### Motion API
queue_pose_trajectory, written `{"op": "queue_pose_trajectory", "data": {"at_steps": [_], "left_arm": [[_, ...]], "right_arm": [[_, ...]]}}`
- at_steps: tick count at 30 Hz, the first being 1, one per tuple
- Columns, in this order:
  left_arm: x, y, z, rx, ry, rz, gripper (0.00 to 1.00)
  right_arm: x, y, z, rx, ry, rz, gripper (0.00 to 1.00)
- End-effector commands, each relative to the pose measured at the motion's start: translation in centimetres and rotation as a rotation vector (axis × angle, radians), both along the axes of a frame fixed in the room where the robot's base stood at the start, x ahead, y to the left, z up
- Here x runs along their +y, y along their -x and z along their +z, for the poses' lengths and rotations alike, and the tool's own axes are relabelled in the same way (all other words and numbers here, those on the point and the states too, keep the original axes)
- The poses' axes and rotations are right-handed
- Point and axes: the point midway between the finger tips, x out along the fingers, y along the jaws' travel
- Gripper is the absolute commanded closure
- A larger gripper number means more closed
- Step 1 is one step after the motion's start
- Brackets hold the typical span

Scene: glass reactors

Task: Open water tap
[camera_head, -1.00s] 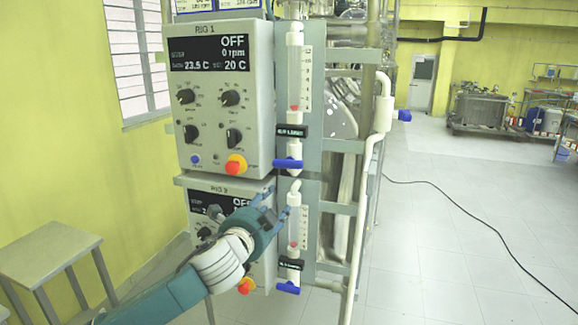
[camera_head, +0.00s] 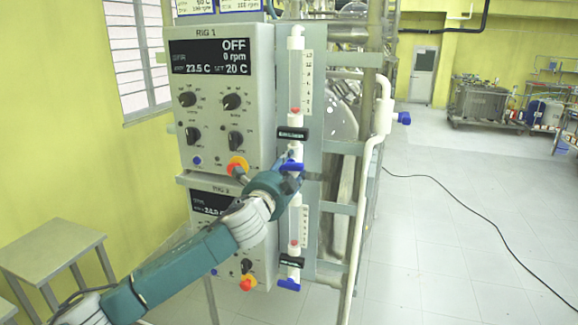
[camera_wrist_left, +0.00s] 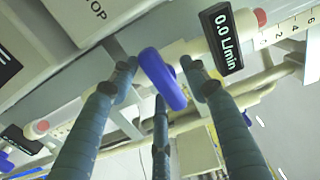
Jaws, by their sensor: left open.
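A blue tap handle (camera_head: 291,166) sits at the foot of the upper flowmeter (camera_head: 295,75), beside the RIG 1 control box. My left gripper (camera_head: 287,178) is at this handle, coming from below left, and partly covers it. In the left wrist view the blue handle (camera_wrist_left: 163,78) lies between the spread dark fingers, close to their tips. The fingers are open and not closed on it; whether any finger touches it I cannot tell. The flow display (camera_wrist_left: 222,38) beside it reads 0.0 L/min. My right gripper is in neither view.
A second blue tap handle (camera_head: 289,285) is under the lower flowmeter. The RIG 1 box (camera_head: 222,100) with its red and yellow stop button (camera_head: 238,165) stands close left. A white pipe (camera_head: 384,112) with a blue valve (camera_head: 403,118) is at right. Open floor lies further right.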

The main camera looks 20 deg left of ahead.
Motion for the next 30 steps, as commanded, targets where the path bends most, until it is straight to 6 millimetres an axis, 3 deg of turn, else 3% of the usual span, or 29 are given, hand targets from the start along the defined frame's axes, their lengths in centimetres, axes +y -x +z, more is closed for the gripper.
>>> {"op": "queue_pose_trajectory", "data": {"at_steps": [8, 15, 30], "left_arm": [[0.0, -0.2, 0.0, 0.0, 0.0, 0.0, 0.54], [0.0, -0.2, -0.1, 0.001, 0.0, 0.0, 0.96], [-0.2, -0.1, -0.5, 0.01, 0.123, 0.0, 0.96]], "right_arm": [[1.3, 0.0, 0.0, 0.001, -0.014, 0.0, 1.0], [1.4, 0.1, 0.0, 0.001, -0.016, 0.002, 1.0], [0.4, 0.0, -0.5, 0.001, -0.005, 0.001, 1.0]]}}
